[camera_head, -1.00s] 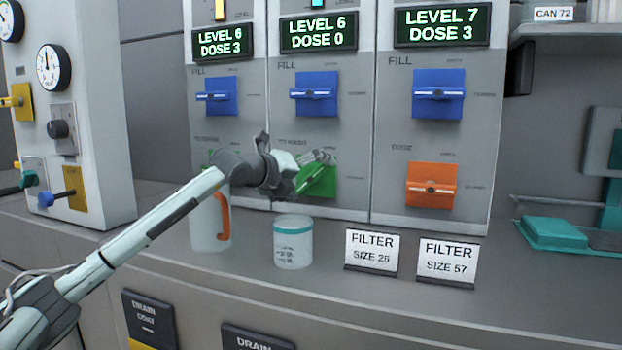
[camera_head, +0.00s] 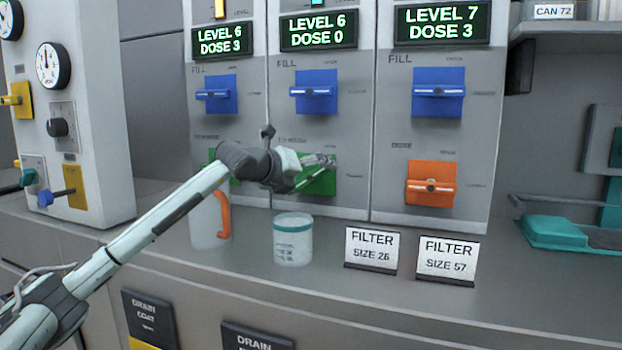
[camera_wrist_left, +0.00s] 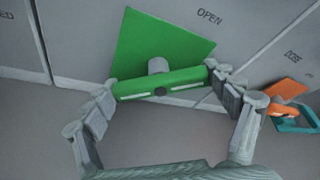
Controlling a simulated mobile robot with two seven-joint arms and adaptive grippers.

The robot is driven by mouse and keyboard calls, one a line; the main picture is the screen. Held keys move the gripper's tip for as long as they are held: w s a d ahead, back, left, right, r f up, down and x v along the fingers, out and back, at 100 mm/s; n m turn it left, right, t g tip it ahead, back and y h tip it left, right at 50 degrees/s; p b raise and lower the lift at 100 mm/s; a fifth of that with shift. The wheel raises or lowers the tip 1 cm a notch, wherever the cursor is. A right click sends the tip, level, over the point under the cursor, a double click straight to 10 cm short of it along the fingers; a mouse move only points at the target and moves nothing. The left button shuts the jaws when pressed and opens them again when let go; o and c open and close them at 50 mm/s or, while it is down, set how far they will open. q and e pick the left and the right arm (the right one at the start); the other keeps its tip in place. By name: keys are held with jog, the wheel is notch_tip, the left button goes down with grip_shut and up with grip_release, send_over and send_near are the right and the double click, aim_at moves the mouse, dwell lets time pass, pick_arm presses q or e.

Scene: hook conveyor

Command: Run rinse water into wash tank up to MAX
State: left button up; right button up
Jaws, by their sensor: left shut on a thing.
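My left gripper (camera_head: 315,172) is shut on a green handle at the middle column's lower valve. In the left wrist view the green handle (camera_wrist_left: 160,86) lies between the two fingers, one at each end, with a green plate (camera_wrist_left: 160,40) behind it. In the head view the green plate (camera_head: 322,183) is partly hidden by the gripper. The middle display (camera_head: 318,30) reads LEVEL 6, DOSE 0. A blue FILL valve (camera_head: 315,92) sits above the green one. The small label by the green valve is too blurred to read surely. My right gripper is not in view.
A clear jar with a teal rim (camera_head: 292,242) and a jug with an orange handle (camera_head: 222,215) stand on the ledge below. Two FILTER signs (camera_head: 371,249) stand to the right. An orange DOSE valve (camera_head: 432,185) is on the right column.

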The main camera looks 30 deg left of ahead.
pick_arm(q)
jog(key=m+y, duration=0.1)
jog(key=m, duration=0.1)
jog(key=shift+m+g+y, duration=0.3)
jog(key=shift+m+g, duration=0.1)
jog(key=shift+m+y, duration=0.3)
jog(key=shift+m, duration=0.1)
jog(key=shift+m+y, duration=0.3)
jog(key=shift+m, duration=0.1)
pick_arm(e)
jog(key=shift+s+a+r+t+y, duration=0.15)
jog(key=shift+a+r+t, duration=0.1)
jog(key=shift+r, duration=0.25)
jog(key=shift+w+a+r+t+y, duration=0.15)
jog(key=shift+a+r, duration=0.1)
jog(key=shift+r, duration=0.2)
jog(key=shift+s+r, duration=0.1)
pick_arm(q)
jog(key=o, duration=1)
jog(key=shift+s, duration=0.1)
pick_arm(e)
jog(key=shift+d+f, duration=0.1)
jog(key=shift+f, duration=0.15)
pick_arm(q)
jog(key=v, duration=1.1)
jog(key=shift+s+d+r, duration=0.2)
jog(key=shift+s+r, duration=0.05)
jog(key=shift+r, duration=0.1)
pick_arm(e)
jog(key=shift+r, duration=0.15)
